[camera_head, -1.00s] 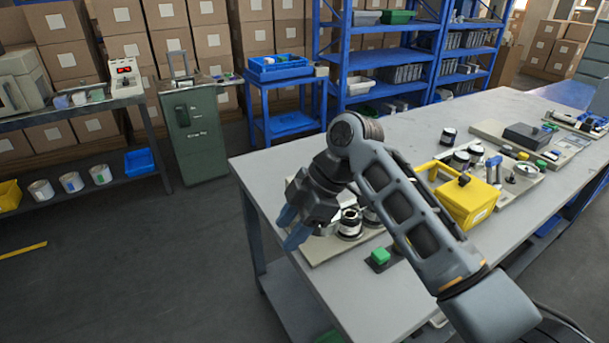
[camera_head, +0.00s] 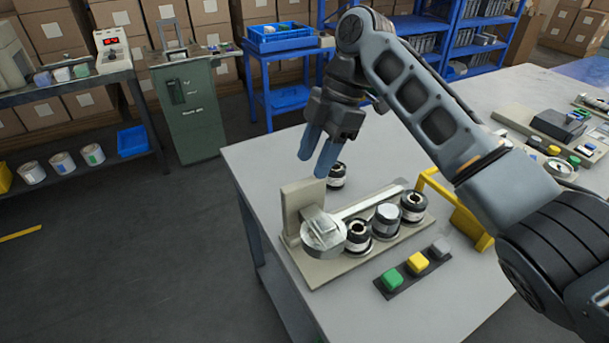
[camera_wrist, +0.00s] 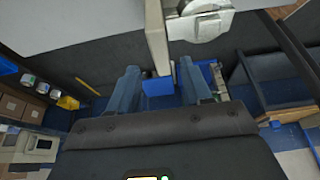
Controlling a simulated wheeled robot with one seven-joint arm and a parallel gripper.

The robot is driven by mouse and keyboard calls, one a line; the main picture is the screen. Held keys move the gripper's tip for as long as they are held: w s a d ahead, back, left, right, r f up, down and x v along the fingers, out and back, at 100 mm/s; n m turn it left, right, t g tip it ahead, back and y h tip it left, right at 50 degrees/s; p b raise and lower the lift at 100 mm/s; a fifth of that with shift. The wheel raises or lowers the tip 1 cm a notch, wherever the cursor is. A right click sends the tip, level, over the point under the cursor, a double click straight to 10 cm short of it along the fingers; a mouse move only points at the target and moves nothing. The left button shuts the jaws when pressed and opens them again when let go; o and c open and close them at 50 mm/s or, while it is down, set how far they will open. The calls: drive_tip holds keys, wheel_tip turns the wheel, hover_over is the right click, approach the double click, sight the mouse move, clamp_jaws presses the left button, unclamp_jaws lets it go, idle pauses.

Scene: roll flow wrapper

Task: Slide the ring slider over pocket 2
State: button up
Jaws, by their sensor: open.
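A beige fixture base (camera_head: 318,273) with an upright plate stands at the table's near left corner. A round silver ring slider (camera_head: 323,236) sits at the left end of a pale rail (camera_head: 368,204); it also shows in the wrist view (camera_wrist: 200,22). Black-and-white rolls stand in a row beside the rail: a left one (camera_head: 358,238), a middle one (camera_head: 386,222) and a right one (camera_head: 413,207). I cannot tell which pocket is 2. My gripper (camera_head: 320,150) is open and empty, above and behind the upright plate, apart from the slider. Its blue fingers show in the wrist view (camera_wrist: 160,88).
A loose roll (camera_head: 337,176) stands behind the fixture. A strip of green, yellow and grey buttons (camera_head: 416,265) lies in front. Other stations (camera_head: 550,135) fill the far right. The table's left edge is close.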

sight(305, 182)
drive_tip(key=p+x, duration=0.1)
drive_tip(key=x, duration=0.6)
drive_tip(key=shift+s, duration=0.1)
drive_tip(key=shift+r, duration=0.1)
clamp_jaws()
idle(0.4)
